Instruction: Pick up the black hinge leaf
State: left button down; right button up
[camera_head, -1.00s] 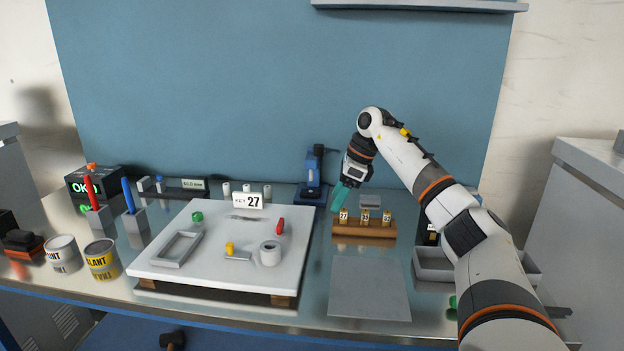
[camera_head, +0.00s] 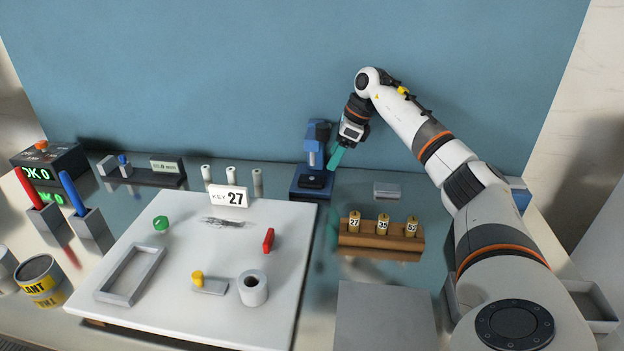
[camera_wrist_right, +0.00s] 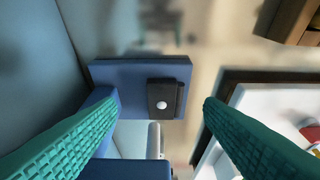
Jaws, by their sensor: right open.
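The black hinge leaf (camera_wrist_right: 163,97) appears as a small dark plate with a pale round spot, lying on the blue base of a press-like fixture (camera_wrist_right: 125,75) in the right wrist view. In the head view the dark leaf (camera_head: 314,182) sits on the base of the blue fixture (camera_head: 311,150) at the back of the bench. My right gripper (camera_head: 333,162), with teal fingers, is above and just right of that base. In the right wrist view its open fingers (camera_wrist_right: 161,103) stand on either side of the leaf, with nothing held. My left gripper is out of view.
A white board (camera_head: 200,300) with a frame, a roll and small parts lies at left front. A wooden block (camera_head: 380,240) with numbered brass cylinders stands right of the fixture. A grey plate (camera_head: 385,318) lies in front. The blue column rises close behind the leaf.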

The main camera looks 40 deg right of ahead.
aim_at(321, 179)
jog(key=shift+x, duration=1.25)
jog(key=p+x, duration=0.1)
jog(key=x, duration=0.2)
jog(key=shift+a+f, duration=0.15)
jog(key=shift+a, duration=0.1)
jog(key=shift+w+f, duration=0.25)
jog(key=shift+f, duration=0.3)
jog(key=c, duration=1.1)
